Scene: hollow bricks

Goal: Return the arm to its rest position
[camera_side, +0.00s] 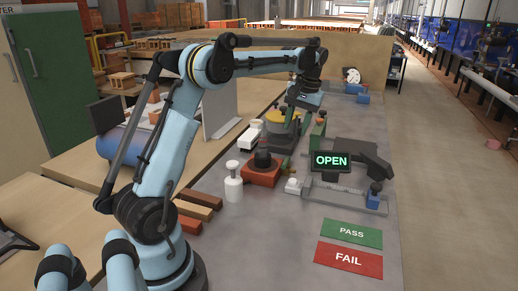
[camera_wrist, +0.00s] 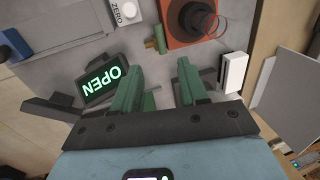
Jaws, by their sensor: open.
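My gripper (camera_side: 301,128) hangs above the far part of the grey table in the side view, at the end of my outstretched arm. Its two green fingers stand apart in the wrist view (camera_wrist: 159,72), with nothing between them but grey tabletop below. Three bars, brown, tan and orange (camera_side: 198,207), lie side by side at the table's left edge in the side view. No rest position is marked in either view.
A red block (camera_side: 262,174) with a dark round top stands mid-table beside a white post (camera_side: 233,184). A sign reading OPEN (camera_side: 331,161) stands to the right, near a grey measuring fixture (camera_side: 340,194). Green PASS (camera_side: 352,233) and red FAIL (camera_side: 348,260) mats lie in front.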

